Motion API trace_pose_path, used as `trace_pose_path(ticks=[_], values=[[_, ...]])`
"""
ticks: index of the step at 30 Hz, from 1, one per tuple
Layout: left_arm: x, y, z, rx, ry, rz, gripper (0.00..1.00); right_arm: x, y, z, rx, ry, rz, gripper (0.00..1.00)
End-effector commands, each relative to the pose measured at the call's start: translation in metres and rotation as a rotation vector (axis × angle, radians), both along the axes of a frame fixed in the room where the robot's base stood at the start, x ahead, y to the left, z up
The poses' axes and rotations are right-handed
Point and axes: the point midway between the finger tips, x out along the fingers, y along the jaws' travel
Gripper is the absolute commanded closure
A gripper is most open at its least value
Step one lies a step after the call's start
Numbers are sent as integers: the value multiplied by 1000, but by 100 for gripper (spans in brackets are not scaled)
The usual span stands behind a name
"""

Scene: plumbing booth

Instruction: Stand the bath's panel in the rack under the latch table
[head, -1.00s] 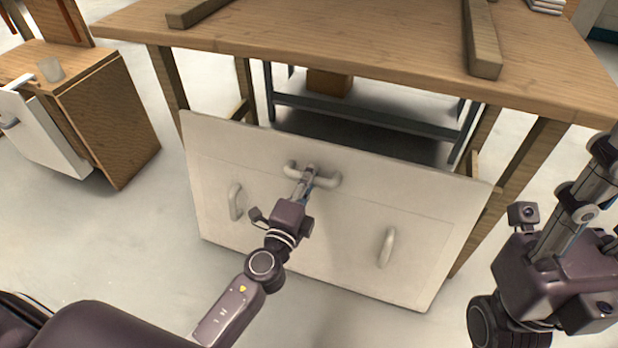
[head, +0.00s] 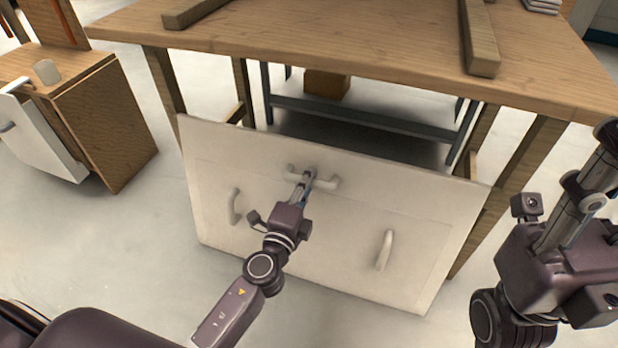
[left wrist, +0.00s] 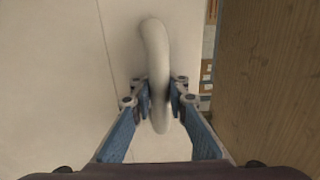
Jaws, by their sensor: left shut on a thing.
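The bath's panel (head: 330,235) is a wide off-white board with three handles, held upright and slightly askew in front of the latch table (head: 350,50). My left gripper (head: 307,180) is shut on the panel's top middle handle (head: 325,183). In the left wrist view the fingers (left wrist: 160,95) close on both sides of the handle (left wrist: 155,60). Two lower handles, left (head: 234,206) and right (head: 384,250), are free. A dark metal frame (head: 360,118) shows under the table, which may be the rack; the panel hides its lower part. My right gripper's fingertips are out of sight at the right.
A wooden cabinet (head: 110,125) with an open white door (head: 40,140) and a cup (head: 46,71) stands at the left. Table legs (head: 515,185) flank the panel. Wooden bars (head: 478,40) lie on the tabletop. The floor at the left is clear.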

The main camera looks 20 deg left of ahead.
Motion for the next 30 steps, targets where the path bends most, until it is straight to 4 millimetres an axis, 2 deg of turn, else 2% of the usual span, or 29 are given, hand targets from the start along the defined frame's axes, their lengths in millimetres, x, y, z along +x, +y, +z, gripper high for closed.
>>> trace_pose_path(ticks=[1, 22, 23, 24, 29, 30], values=[[2, 0, 5, 0, -9, -1, 100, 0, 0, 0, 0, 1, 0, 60], [6, 0, 3, -1, -8, 0, 100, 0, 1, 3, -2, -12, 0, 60], [6, 0, 3, -1, -8, 0, 88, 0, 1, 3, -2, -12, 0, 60], [6, 0, 3, -1, -8, 0, 83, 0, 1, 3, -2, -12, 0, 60], [5, 0, 1, -1, -5, 0, 66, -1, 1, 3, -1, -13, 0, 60], [5, 0, 1, -1, -4, 0, 65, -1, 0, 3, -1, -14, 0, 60]])
